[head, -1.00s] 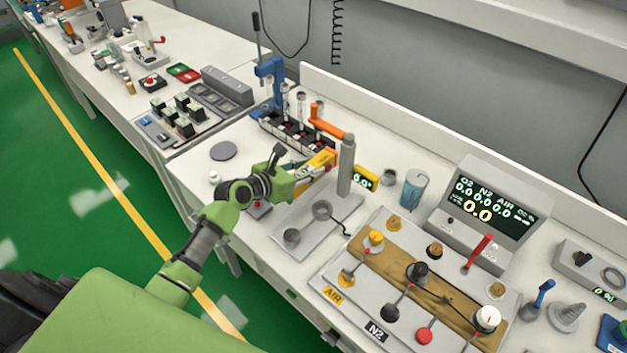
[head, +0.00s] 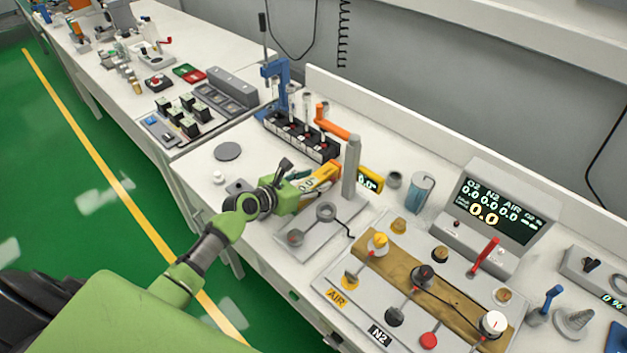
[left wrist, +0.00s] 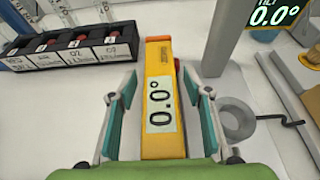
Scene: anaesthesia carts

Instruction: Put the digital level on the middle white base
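In the head view the level (head: 322,174) is in my left gripper (head: 305,187), left of a grey post (head: 351,168). A pale, whitish base plate (head: 313,243) with a ring and a small cup lies just in front. I cannot tell whether this is the middle white base. My right gripper is not in view.
A black rack (head: 300,137) stands behind the level, near an orange handle (head: 332,128). A yellow tilt display (head: 369,180) sits right of the post. A gas panel (head: 415,287) and a monitor (head: 495,205) stand farther right. A flat grey disc (head: 228,151) lies left.

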